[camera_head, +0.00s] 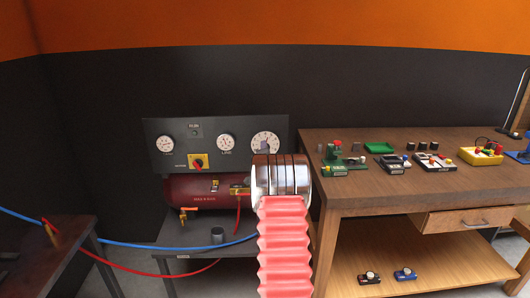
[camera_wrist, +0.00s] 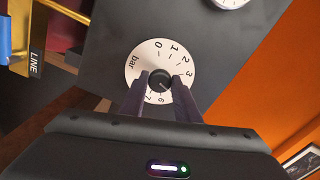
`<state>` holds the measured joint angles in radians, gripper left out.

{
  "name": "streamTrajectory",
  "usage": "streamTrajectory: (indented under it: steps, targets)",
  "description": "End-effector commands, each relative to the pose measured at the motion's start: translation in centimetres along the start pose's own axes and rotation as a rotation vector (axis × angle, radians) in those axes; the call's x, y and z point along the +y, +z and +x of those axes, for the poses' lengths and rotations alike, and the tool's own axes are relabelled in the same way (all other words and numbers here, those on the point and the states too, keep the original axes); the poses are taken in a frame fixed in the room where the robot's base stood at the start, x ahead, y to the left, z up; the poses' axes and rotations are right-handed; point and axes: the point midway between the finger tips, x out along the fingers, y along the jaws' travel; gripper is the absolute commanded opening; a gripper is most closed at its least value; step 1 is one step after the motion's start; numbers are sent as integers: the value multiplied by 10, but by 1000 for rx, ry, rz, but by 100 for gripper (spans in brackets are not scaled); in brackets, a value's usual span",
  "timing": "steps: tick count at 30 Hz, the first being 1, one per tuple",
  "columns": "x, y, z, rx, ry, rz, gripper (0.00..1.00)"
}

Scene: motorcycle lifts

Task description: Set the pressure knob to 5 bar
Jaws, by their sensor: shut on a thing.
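The pressure knob (camera_wrist: 160,79) is a small black knob in the middle of a round white dial (camera_wrist: 145,57) marked "bar" with numbers around its rim. In the wrist view, the two dark fingers of my gripper (camera_wrist: 160,82) are shut on the knob, one on each side. The figures 1, 2 and 3 show at the upper right; the fingers cover part of the scale. I cannot tell surely which figure the knob points to. In the head view, the dial (camera_head: 264,135) is at the right of the dark panel (camera_head: 180,130), and my gripper hides its lower part.
Two white gauges, left (camera_head: 165,144) and middle (camera_head: 226,142), and a red switch on a yellow plate (camera_head: 198,162) are on the panel. A red compressor tank (camera_head: 185,192) lies below. A wooden workbench (camera_head: 375,190) with small items stands close on the right. Hoses (camera_head: 140,246) cross at left.

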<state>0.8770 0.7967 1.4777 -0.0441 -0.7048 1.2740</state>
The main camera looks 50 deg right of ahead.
Motion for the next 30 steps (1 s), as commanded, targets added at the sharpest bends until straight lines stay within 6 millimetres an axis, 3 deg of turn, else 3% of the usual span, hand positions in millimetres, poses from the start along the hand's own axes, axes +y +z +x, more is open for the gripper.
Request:
streamTrajectory:
  steps: [12,27,28,30]
  targets:
    - [1,-5,0,7,1,230,7]
    - [3,-5,0,8,3,259,7]
    - [3,-5,0,8,3,259,30]
    - [3,-5,0,8,3,258,34]
